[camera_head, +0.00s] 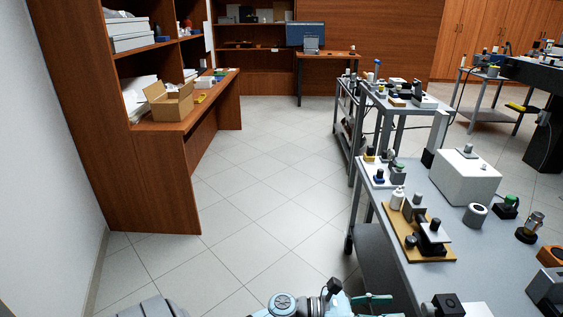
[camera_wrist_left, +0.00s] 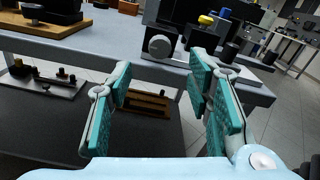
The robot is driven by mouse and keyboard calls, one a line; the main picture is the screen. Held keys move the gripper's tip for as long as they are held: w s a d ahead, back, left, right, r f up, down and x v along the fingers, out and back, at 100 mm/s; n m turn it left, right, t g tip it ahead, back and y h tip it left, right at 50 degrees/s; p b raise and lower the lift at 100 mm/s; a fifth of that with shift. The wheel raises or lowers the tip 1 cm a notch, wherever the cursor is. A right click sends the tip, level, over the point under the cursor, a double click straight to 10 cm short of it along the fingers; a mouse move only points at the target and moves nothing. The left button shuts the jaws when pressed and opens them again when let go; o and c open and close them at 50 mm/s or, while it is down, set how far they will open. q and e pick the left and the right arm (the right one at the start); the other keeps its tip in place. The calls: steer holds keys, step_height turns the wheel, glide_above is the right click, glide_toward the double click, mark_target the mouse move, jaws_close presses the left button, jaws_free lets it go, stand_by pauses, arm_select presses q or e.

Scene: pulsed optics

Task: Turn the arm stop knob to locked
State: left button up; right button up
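A round, pale-faced knob (camera_wrist_left: 159,46) sits on a black block at the table edge in the wrist view. It may be the arm stop knob; no label or locked mark can be read. A black block (camera_head: 447,303) at the bottom of the head view may be the same unit; I cannot tell. My left gripper (camera_wrist_left: 160,68) is open, with teal-padded fingers apart and nothing between them. The knob lies beyond the gap, apart from the fingertips. The gripper also shows partly in the head view (camera_head: 376,302), beside the table's near left edge. My right gripper is not in view.
The grey table (camera_head: 402,282) carries a wooden board (camera_head: 402,225) with optics mounts, a white box (camera_head: 465,177) and several small devices. A yellow-topped part (camera_wrist_left: 206,20) stands behind the knob. A lower shelf (camera_wrist_left: 60,128) lies beneath. The tiled floor (camera_head: 270,180) at left is clear.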

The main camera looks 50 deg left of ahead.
arm_select(q)
steer(key=v, duration=0.8)
steer(key=a+f+n+t+y+p, duration=0.1)
steer(key=a+f+n+y+p, duration=0.1)
steer(key=a+n+y+p, duration=0.45)
steer(key=a+f+n+y+p, duration=0.1)
steer(key=f+n+y+p, duration=0.15)
steer(key=n, duration=0.65)
steer(key=s+a+f+n+g+y+p, duration=0.3)
steer(key=s+f+n+p, duration=0.4)
steer(key=n, duration=0.5)
steer(key=s+f+g, duration=0.1)
steer(key=s+f, duration=0.1)
steer(key=shift+s+a+g+y, duration=0.3)
steer(key=shift+a+g, duration=0.1)
